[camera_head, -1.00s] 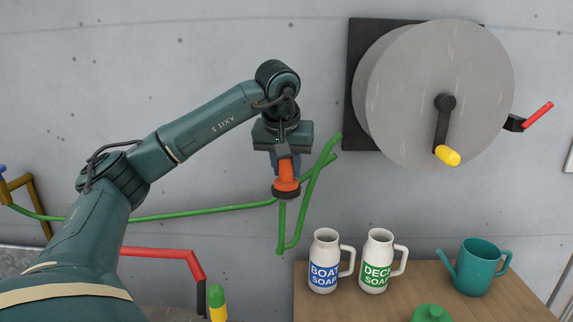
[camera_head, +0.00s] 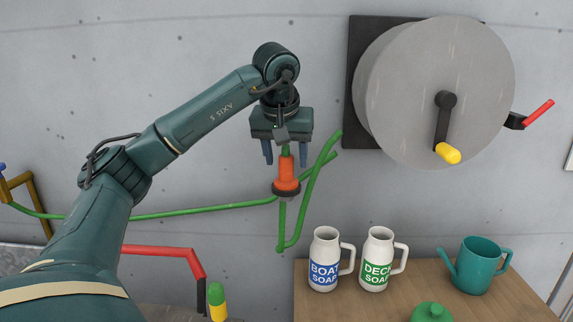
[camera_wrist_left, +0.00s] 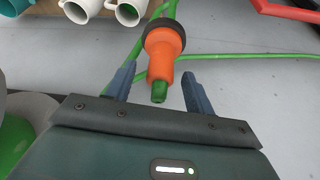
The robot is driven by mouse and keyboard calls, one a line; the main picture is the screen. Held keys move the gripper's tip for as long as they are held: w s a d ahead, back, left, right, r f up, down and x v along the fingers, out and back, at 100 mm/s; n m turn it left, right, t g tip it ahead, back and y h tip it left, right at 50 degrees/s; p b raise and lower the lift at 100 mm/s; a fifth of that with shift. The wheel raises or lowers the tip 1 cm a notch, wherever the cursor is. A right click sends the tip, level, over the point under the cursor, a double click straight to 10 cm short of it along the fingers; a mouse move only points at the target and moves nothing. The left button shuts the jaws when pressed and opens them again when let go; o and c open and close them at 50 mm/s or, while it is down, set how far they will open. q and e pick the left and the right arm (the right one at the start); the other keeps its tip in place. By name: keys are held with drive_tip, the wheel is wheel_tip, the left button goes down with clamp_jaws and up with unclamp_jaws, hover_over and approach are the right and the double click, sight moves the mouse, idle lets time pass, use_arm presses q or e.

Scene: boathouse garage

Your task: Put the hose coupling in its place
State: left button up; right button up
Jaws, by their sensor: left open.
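The orange hose coupling (camera_head: 287,170) stands upright in front of the grey wall, with a green stub on top and a dark ring round its lower end. In the left wrist view the coupling (camera_wrist_left: 163,57) lies ahead of the fingers, its green tip between them. My left gripper (camera_head: 285,161) is open and points down just above the coupling, one finger on each side, apart from it. I cannot tell whether the dark ring is part of the coupling or a holder for it. My right gripper is not in view.
A green hose (camera_head: 200,212) runs along the wall and bends below the coupling. A grey reel (camera_head: 410,95) with a yellow-knobbed crank hangs right. Boat soap (camera_head: 324,260) and deck soap (camera_head: 377,260) jugs and a teal watering can (camera_head: 476,267) stand on a wooden top (camera_head: 390,302).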

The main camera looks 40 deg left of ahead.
use_arm(q)
drive_tip(key=p+v, duration=0.2)
drive_tip(key=v, duration=0.8)
drive_tip(key=shift+r+p, duration=0.15)
drive_tip(key=shift+p, duration=0.2)
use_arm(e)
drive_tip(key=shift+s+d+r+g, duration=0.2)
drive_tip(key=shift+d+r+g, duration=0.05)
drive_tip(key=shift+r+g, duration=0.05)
use_arm(q)
drive_tip(key=shift+s, duration=0.15)
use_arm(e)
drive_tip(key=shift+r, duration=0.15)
